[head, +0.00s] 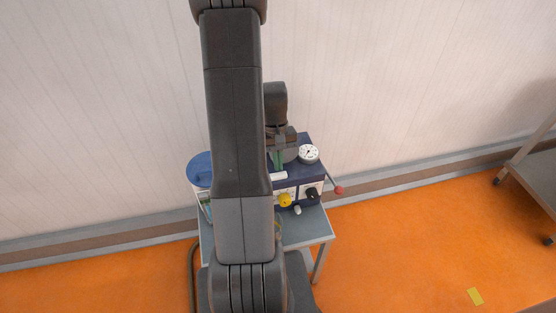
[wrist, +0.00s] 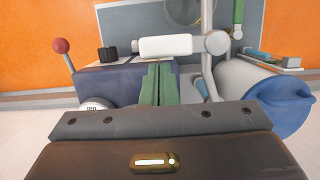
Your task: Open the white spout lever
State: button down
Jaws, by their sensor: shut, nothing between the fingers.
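The white spout lever (wrist: 165,46) shows in the wrist view as a thick white bar lying level, its right end near a pale upright post (wrist: 215,45). In the head view it is a small white bar (head: 278,176) at the front of the blue machine, partly hidden by my arm. My gripper (wrist: 158,68) is shut and empty. Its green fingertips are just below the bar's middle in the wrist view; I cannot tell whether they touch it. The green fingers also show in the head view (head: 277,163).
The blue machine (wrist: 122,82) carries a white dial (head: 308,153), a red ball-ended handle (head: 338,189), a black knob (head: 312,192) and a yellow knob (head: 285,200). A blue-lidded container (head: 200,165) stands left. The grey cart (head: 318,228) stands on orange floor, near a panelled wall.

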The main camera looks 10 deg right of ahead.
aim_at(285, 174)
jog(key=shift+s+d+m, duration=0.2)
jog(key=shift+s+m, duration=0.15)
jog(key=shift+m, duration=0.35)
jog(key=s+m, duration=0.1)
jog(key=s+m+y+b, duration=0.1)
jog(key=m, duration=0.1)
jog(key=shift+d, duration=0.25)
jog(key=s+m, duration=0.1)
jog(key=m, duration=0.1)
jog(key=s+m+b, duration=0.1)
jog(key=shift+m+t+y, duration=0.3)
jog(key=shift+m+y, duration=0.1)
jog(key=s+a+m, duration=0.1)
jog(key=m, duration=0.2)
jog(key=s+a+m+t, duration=0.1)
jog(key=s+m, duration=0.1)
jog(key=m, duration=0.1)
jog(key=s+a+m+y, duration=0.1)
jog(key=m, duration=0.1)
jog(key=shift+s+a+m+t, duration=0.25)
jog(key=shift+s+m+t, duration=0.1)
jog(key=shift+m+t, duration=0.05)
jog(key=shift+a, duration=0.1)
jog(key=shift+r, duration=0.15)
